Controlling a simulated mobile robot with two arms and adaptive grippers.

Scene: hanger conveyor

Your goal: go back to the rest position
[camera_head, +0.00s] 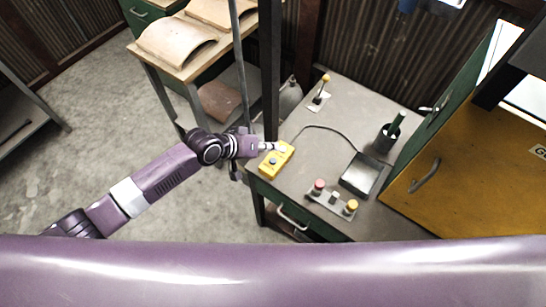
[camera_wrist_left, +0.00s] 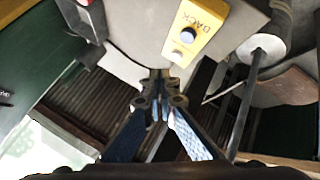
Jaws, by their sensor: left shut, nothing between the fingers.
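My left gripper (camera_head: 270,147) is at the left edge of the grey workbench, over the far end of a yellow control box (camera_head: 275,163). In the left wrist view, my left gripper (camera_wrist_left: 160,78) is shut with its fingertips together and nothing between them. My right gripper is not in either view.
The workbench (camera_head: 322,120) holds a lever (camera_head: 322,90), a dark pad (camera_head: 361,174), a button panel (camera_head: 333,199) and a pen cup (camera_head: 386,138). A dark post (camera_head: 270,70) stands close beside the gripper. A yellow cabinet (camera_head: 470,150) is at right. Open floor (camera_head: 70,110) lies at left.

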